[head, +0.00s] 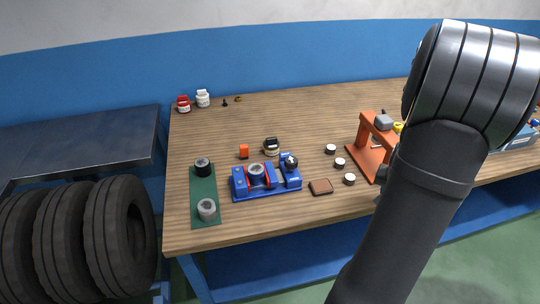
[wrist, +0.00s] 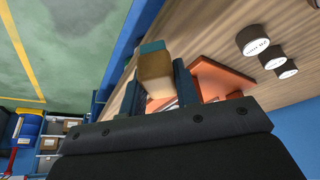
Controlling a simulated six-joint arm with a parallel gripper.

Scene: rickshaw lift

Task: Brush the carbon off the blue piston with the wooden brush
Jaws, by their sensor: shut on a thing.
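My gripper (wrist: 154,84) is shut on a tan wooden block with a teal end, which looks like the wooden brush (wrist: 155,68). In the head view my arm hides the gripper and the brush. A blue fixture (head: 268,189) stands on the table at centre left. The gripper is well to the right of the fixture.
A green mat (head: 204,187) holds a black cylinder and a grey cylinder. A brown pad (head: 321,187) lies right of the fixture, near several white-topped black discs (head: 340,162). An orange press (head: 365,140) stands beside my arm. The table's back middle is clear.

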